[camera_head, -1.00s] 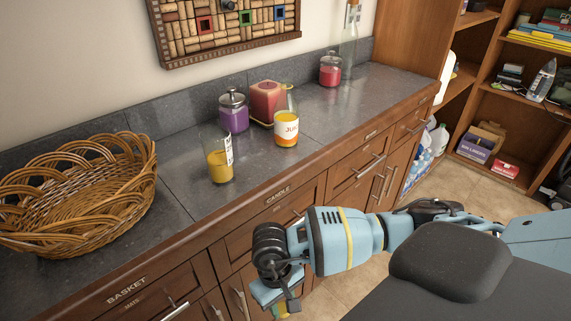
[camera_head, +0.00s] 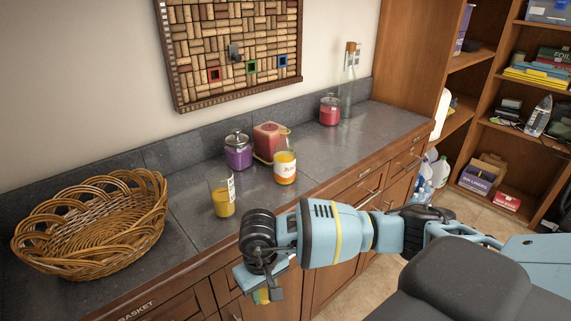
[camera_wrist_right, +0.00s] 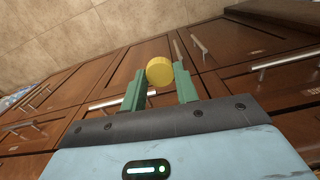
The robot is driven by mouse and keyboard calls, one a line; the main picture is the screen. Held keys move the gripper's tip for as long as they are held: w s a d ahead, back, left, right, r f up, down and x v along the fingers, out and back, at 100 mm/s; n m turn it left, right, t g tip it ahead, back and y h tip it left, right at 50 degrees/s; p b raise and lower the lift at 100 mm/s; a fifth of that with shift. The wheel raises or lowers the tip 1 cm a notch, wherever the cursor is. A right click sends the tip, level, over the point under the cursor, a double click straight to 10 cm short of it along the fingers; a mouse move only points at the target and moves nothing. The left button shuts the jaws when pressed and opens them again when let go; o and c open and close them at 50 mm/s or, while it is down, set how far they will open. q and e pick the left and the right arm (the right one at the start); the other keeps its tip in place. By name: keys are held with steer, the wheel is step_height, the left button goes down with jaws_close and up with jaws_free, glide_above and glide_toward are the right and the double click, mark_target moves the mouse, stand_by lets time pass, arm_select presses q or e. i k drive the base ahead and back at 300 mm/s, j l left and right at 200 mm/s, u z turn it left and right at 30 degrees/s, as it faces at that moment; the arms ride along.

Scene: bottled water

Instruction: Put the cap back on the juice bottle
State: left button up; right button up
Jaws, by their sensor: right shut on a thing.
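My right gripper (camera_head: 262,296) is in front of the counter's edge, low and to the left of the bottle. In the right wrist view the green fingers (camera_wrist_right: 160,82) are shut on a round yellow cap (camera_wrist_right: 160,71), held at their tips above the cabinet fronts. My left gripper is not in view.
A glass of juice (camera_head: 222,194) stands left of the bottle, near the front edge. A wicker basket (camera_head: 95,262) fills the left counter. A purple jar (camera_head: 238,152), red candle (camera_head: 268,139) and red jar (camera_head: 329,111) stand behind.

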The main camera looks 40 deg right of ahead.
mark_target(284, 151)
steer(key=l+u, duration=0.1)
steer(key=l, duration=0.35)
steer(key=l+u, duration=0.1)
steer(key=l, duration=0.35)
steer(key=l+u, duration=0.1)
steer(key=l, duration=0.35)
steer(key=k+l, duration=0.15)
steer(key=l, duration=0.3)
steer(key=l+u, duration=0.15)
steer(key=l, duration=0.35)
steer(key=k+l+u, duration=0.1)
steer(key=l, duration=0.35)
steer(key=k+l+u, duration=0.1)
steer(key=l, duration=0.3)
steer(key=k+l+u, duration=0.1)
steer(key=l, duration=0.35)
